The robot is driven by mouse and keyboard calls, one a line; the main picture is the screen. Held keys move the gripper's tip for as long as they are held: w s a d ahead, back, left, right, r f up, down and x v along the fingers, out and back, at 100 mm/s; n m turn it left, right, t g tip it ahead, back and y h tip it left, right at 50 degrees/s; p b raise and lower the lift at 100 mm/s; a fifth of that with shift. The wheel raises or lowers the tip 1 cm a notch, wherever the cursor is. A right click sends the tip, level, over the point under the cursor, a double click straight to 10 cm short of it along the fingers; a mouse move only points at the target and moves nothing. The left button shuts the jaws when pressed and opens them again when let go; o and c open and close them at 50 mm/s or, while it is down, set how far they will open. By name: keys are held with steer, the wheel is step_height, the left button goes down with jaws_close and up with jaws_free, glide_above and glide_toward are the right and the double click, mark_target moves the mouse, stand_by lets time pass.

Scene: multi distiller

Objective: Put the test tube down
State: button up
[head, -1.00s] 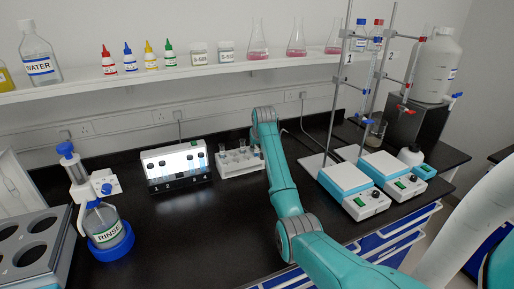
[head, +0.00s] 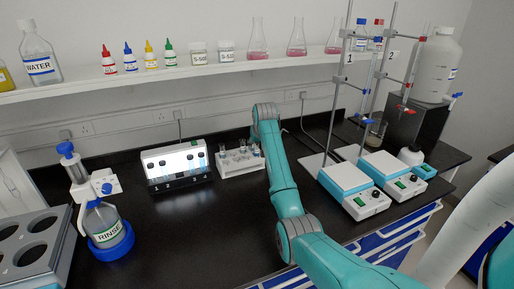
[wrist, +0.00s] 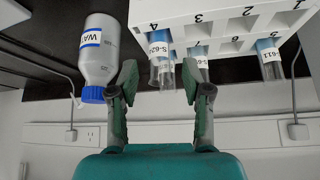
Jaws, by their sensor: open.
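The white test tube rack (head: 240,168) stands on the black bench, left of my arm in the head view, with several tubes in it. In the wrist view the rack (wrist: 228,32), with numbered slots, fills the top. A clear tube with a blue part and an "S-62…" label (wrist: 161,50) sits at the rack, between my fingertips. My gripper (wrist: 159,76) is open around it, with a gap on the left side. Another tube (wrist: 199,60) is partly hidden by the right finger. A further labelled tube (wrist: 270,58) is farther right. In the head view my arm hides the gripper.
In the wrist view a water bottle (wrist: 98,50) with a blue cap is left of my gripper. In the head view a lit white device (head: 177,165) stands left of the rack, and hotplate stirrers (head: 353,190) stand right.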

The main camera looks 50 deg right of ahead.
steer(key=v, duration=1)
steer(key=shift+r, duration=0.1)
